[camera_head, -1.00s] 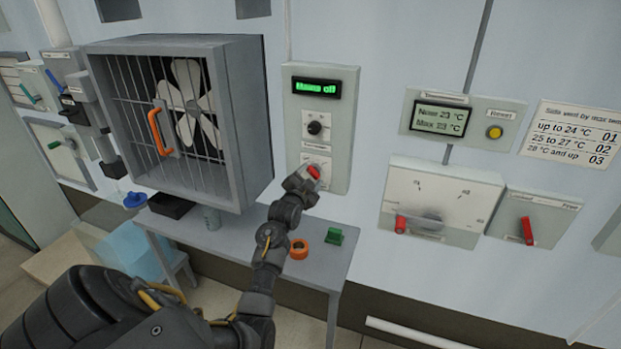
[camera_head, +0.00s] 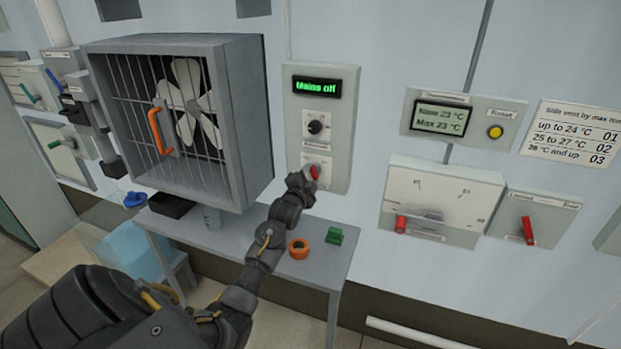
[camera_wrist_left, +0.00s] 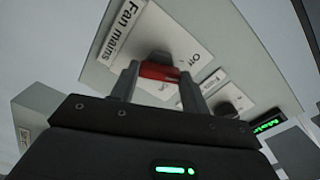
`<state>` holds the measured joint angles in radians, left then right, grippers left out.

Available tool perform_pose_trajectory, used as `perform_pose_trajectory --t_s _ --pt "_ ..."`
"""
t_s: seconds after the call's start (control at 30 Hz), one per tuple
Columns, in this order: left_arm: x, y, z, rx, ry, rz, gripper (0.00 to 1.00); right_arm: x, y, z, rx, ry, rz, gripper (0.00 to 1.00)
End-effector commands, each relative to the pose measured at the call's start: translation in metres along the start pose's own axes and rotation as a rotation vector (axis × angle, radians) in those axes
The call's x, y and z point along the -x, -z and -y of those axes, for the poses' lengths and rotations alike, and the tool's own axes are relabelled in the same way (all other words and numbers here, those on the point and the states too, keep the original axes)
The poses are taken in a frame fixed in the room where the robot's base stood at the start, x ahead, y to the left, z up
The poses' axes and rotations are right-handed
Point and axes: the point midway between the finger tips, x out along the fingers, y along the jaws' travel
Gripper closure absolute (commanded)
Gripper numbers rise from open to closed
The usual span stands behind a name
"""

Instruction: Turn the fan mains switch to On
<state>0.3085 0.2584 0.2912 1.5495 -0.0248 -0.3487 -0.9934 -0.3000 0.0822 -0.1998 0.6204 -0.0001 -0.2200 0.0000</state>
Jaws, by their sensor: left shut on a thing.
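The fan mains switch (camera_wrist_left: 158,70) is a red handle on a white plate labelled "Fan mains", with "Off" printed beside it in the left wrist view. In the head view the red handle (camera_head: 314,172) shows low on the grey control panel (camera_head: 340,120). My left gripper (camera_wrist_left: 157,78) is shut on the red handle, one finger on each side. It also shows in the head view (camera_head: 309,180), in front of the lower plate. The panel's display (camera_head: 317,87) reads "Mains off" in green. My right gripper is not in view.
A caged fan (camera_head: 190,110) with an orange handle stands left of the panel. Below is a grey table (camera_head: 300,270) with an orange ring (camera_head: 299,249) and a green block (camera_head: 334,236). A thermometer box (camera_head: 463,117) and red-levered boxes are on the right.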

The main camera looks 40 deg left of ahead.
Motion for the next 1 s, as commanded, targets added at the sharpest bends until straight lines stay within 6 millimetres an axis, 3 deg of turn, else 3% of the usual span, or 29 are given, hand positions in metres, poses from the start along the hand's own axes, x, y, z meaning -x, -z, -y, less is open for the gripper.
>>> perform_pose_trajectory --t_s 1.0 --pt "0.0001 0.0006 0.0007 -0.949 -0.001 -0.002 0.77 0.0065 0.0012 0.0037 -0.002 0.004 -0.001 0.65"
